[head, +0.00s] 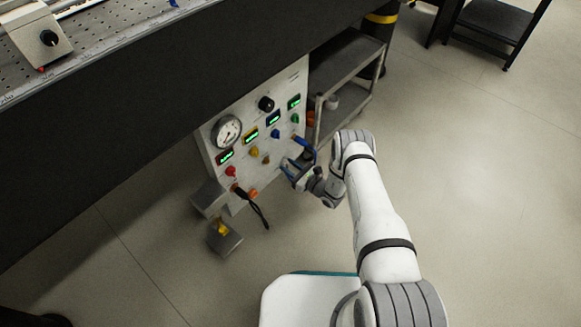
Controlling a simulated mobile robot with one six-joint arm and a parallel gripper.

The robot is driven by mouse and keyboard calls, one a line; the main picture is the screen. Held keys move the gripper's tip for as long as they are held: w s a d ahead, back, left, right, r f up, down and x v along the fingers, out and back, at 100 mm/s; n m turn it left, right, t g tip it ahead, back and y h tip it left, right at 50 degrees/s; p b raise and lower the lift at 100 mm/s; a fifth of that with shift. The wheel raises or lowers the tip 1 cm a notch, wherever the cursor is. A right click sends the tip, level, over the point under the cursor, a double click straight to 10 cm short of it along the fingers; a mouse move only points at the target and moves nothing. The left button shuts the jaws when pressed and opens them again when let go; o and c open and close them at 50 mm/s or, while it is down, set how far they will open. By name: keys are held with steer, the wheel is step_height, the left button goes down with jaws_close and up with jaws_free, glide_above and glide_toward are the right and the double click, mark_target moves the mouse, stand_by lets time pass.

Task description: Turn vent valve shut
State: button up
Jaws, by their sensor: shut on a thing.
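A pale instrument panel (222,190) stands below the dark bench, with a round gauge, small lit displays and several coloured knobs. My gripper (296,166) is at the panel's lower right side, shut on what looks like the blue valve handle (303,143). The handle sticks out beside my gripper; its grip point and the valve body are mostly hidden by my gripper. No label is readable, so I cannot confirm from the picture that this is the vent valve or tell how far it is turned.
A grey shelf cart (347,60) stands close to the panel's right. A black cable (257,212) hangs from the panel's lower left. Small metal boxes (225,238) are below it. The dark bench (110,130) overhangs the left. The floor at right (470,180) is clear.

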steer(key=shift+n, duration=0.3)
steer(key=n+b, duration=0.1)
steer(key=n, duration=0.2)
steer(key=shift+s+f+n, duration=0.1)
steer(key=shift+n, duration=0.2)
steer(key=n, duration=0.4)
steer(key=shift+s+a+n+b, duration=0.1)
steer(key=shift+n+b, duration=0.2)
steer(key=shift+b, duration=0.1)
steer(key=shift+s+f+n+b, duration=0.1)
steer(key=shift+n+b, duration=0.1)
steer(key=shift+n, duration=1.85)
steer(key=shift+s+f+n+b, duration=0.1)
steer(key=shift+n+b, duration=0.1)
steer(key=shift+n, duration=1.85)
steer(key=o, duration=1)
steer(key=shift+w+r, duration=0.1)
steer(key=shift+w, duration=0.05)
